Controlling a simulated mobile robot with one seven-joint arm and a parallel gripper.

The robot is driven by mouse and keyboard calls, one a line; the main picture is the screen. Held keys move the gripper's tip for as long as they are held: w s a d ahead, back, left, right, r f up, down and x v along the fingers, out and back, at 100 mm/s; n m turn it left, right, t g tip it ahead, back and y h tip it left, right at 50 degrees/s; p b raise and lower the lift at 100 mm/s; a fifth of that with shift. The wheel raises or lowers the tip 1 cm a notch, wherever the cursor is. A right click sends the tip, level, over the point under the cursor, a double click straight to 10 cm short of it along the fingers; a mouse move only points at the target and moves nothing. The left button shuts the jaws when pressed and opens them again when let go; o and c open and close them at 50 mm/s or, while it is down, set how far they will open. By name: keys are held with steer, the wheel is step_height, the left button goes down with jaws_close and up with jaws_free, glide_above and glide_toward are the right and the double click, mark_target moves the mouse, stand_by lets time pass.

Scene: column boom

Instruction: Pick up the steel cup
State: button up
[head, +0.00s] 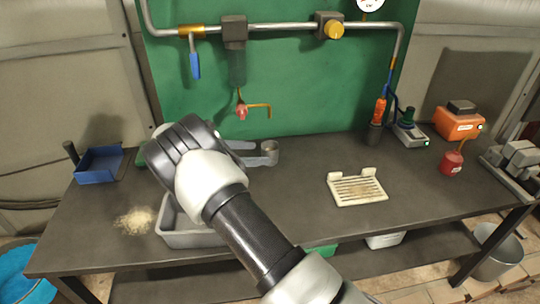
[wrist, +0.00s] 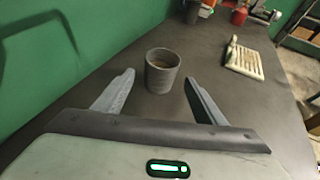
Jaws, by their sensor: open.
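The steel cup (wrist: 162,74) stands upright on the dark bench top in the wrist view, grey and round with an open mouth. My gripper (wrist: 160,78) is open, one finger on each side of the cup, with gaps on both sides. The cup sits around the fingertips; how deep it is between them is hard to tell. In the head view the cup (head: 270,148) shows at the ends of my gripper's (head: 262,153) grey fingers, partly hidden by them. My wrist and arm cover the bench to the left of it.
A cream slatted rack (head: 357,188) lies right of the cup, with clear bench between. A grey tray (head: 185,235) is partly under my arm; a blue bin (head: 99,165) stands left. The green wall panel (head: 300,90) with pipes rises behind. A red can (head: 452,162) stands far right.

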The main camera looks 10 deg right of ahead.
mark_target(264, 154)
steer(key=shift+x, duration=3.45)
steer(key=shift+f, duration=0.2)
steer(key=c, duration=1.3)
steer(key=shift+o, duration=0.2)
steer(key=shift+s, duration=0.1)
